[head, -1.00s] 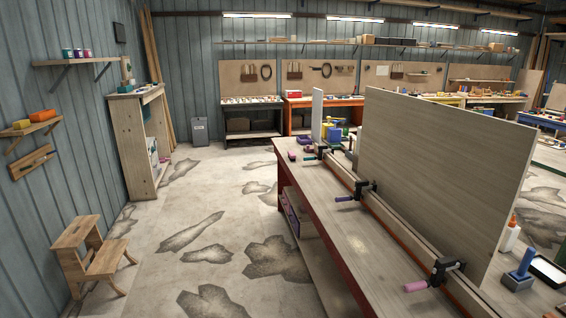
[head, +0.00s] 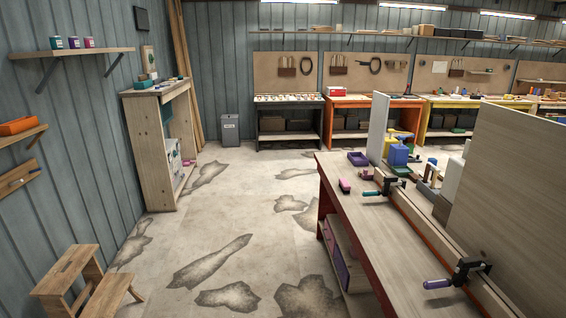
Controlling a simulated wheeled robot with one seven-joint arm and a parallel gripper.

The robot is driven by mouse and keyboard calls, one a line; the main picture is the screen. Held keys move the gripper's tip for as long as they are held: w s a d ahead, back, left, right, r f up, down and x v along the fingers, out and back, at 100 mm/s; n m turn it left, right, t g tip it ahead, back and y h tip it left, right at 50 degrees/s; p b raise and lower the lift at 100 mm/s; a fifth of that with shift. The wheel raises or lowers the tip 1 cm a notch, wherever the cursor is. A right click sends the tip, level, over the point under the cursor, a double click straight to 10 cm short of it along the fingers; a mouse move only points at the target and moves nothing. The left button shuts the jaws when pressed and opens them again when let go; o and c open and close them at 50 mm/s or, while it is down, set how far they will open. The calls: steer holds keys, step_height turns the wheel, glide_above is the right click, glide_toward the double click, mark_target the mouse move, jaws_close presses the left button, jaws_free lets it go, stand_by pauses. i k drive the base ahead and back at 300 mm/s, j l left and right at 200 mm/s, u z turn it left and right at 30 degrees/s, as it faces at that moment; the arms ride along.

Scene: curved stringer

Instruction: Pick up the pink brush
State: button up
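A small pink block-like object (head: 345,185), which looks like the pink brush, lies on the wooden top of the red workbench (head: 395,250), near its left edge toward the far end. It is too small to make out bristles. A second, smaller pink spot (head: 367,176) shows just beyond it, too small to identify. My gripper is not in view.
A purple tray (head: 358,159) sits at the bench's far end. Clamps with teal (head: 372,193) and purple (head: 437,284) handles grip a long stringer. A tall panel (head: 515,190) stands at right. A step stool (head: 85,285) is at lower left. The floor between is open.

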mark_target(345, 186)
steer(key=i+j, duration=0.1)
steer(key=i, duration=2.45)
steer(key=i+j+z, duration=0.1)
steer(key=i+z, duration=0.35)
steer(key=i+j+z, duration=0.25)
steer(key=i+z, duration=0.2)
steer(key=i+j+z, duration=0.9)
steer(key=j, duration=0.15)
